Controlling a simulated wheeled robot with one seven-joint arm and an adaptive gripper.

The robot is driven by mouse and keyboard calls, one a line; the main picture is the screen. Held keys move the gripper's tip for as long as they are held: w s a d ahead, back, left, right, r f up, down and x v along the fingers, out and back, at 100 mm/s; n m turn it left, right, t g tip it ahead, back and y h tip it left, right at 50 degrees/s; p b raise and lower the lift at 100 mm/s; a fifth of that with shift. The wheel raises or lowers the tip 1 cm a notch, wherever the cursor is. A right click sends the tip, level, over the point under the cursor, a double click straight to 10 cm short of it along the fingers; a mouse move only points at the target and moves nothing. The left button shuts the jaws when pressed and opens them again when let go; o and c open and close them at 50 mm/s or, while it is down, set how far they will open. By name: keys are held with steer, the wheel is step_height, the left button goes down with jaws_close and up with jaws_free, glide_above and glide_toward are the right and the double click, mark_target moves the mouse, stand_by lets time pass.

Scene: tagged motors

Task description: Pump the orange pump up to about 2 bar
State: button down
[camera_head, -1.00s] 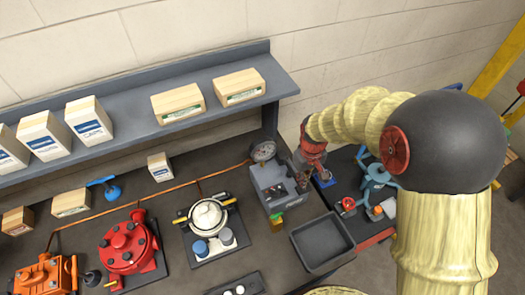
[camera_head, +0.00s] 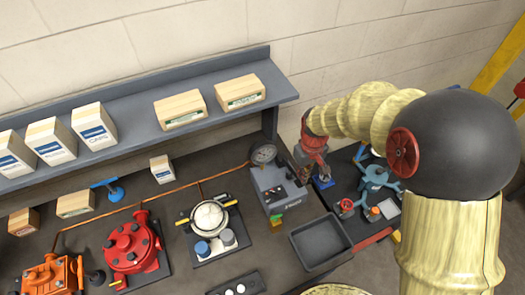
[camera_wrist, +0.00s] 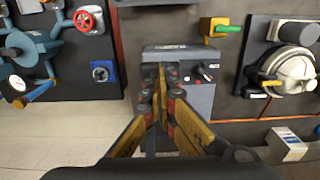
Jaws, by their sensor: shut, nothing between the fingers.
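The orange pump (camera_head: 48,275) is a boxy orange machine at the lower left in the head view, partly cut off by the frame edge. It is far from my gripper. A round dial gauge (camera_head: 264,154) stands behind a grey control box (camera_head: 272,184) near the middle; its reading is too small to tell. My gripper (camera_wrist: 160,72) is shut and empty, with its fingertips together over the grey box (camera_wrist: 198,98) in the wrist view. Dark knobs show just right of the fingertips. I cannot tell whether the fingers touch the box.
A red pump (camera_head: 131,248), a white round valve unit (camera_head: 209,215) and an empty dark tray (camera_head: 321,243) occupy the bench. A yellow block with a green lever (camera_wrist: 229,28) is beside the grey box. A blue machine (camera_head: 376,178) is at right. Cartons line the shelf (camera_head: 140,116).

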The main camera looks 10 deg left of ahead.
stand_by(0.4)
steer(key=shift+r+p, duration=1.55)
steer(key=shift+r, duration=0.95)
steer(key=shift+s+f, duration=0.1)
steer(key=s+d+r+m+t+b, duration=0.1)
steer(key=s+d+m+t+b, duration=0.1)
steer(key=s+d+b, duration=0.5)
steer(key=s+d+r+m+t+b, duration=0.1)
steer(key=s+d+m+t+b, duration=0.2)
steer(key=s+d+b, duration=0.4)
steer(key=s+m+b, duration=0.1)
steer(key=s+b, duration=0.4)
steer(key=b, duration=0.2)
steer(key=shift+s+d+r+m+t+b, duration=0.15)
steer(key=shift+s+r+m+t+b, duration=0.15)
steer(key=shift+s+m+b, duration=0.1)
